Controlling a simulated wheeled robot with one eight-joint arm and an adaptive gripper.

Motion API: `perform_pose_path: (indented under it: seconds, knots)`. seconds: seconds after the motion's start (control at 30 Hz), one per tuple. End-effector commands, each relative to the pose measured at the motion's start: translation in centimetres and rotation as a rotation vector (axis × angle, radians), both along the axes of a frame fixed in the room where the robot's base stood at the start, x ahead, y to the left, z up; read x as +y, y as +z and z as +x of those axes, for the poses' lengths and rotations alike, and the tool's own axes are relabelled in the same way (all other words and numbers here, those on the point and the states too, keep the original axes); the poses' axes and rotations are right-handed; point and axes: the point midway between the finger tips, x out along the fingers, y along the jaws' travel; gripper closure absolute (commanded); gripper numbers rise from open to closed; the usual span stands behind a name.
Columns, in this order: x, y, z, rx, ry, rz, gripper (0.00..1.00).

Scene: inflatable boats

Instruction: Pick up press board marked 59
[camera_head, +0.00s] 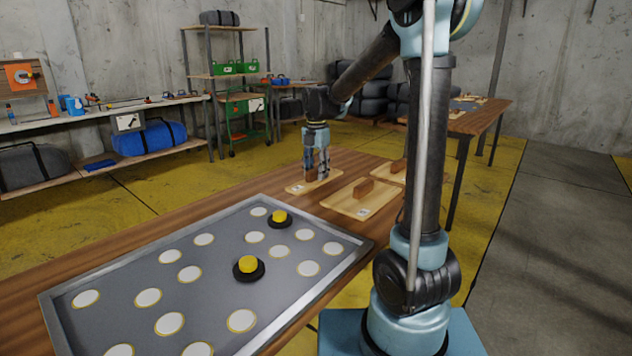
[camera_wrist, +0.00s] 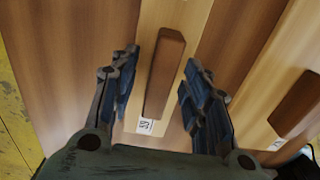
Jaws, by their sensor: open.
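A light wooden press board (camera_head: 299,188) with a brown block handle lies on the wooden table under my gripper (camera_head: 317,170). In the wrist view its handle (camera_wrist: 165,75) stands between the open fingers of my gripper (camera_wrist: 158,72), with gaps on both sides. A white label (camera_wrist: 146,126) sits on that board near the handle's lower end; its mark is too small to read surely. A second press board (camera_head: 345,205) lies to the right, with its label also unreadable. A third board (camera_head: 392,176) lies behind it, partly hidden by my arm.
A grey metal-framed panel (camera_head: 208,251) with several white discs fills the near table. Two yellow knobs on black bases stand on it, one at its middle (camera_head: 248,265) and one near the far edge (camera_head: 279,216). Shelves (camera_head: 110,127) with bags stand along the left wall.

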Motion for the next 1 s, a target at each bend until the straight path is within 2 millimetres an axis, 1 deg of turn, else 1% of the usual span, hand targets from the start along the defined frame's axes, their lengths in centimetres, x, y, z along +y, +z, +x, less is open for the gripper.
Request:
perform_pose_path:
  seconds: [0.1,0.3,0.37,0.4,0.5,0.83,0.93,1.0]
  knots:
    - [0.0,-0.5,0.0,0.0,0.0,0.0,0.57]
    - [0.0,-0.5,0.0,0.0,0.0,0.0,0.57]
    - [0.0,-0.5,0.0,0.0,0.0,0.0,0.7]
    - [0.0,-0.5,0.0,0.0,0.0,0.0,0.79]
    - [0.0,-0.5,0.0,0.0,0.0,0.0,1.0]
    - [0.1,-0.4,0.0,0.0,0.002,0.0,1.0]
    - [0.1,0.1,0.0,0.0,0.002,0.0,1.0]
    - [0.1,0.7,0.0,0.0,0.002,0.0,1.0]
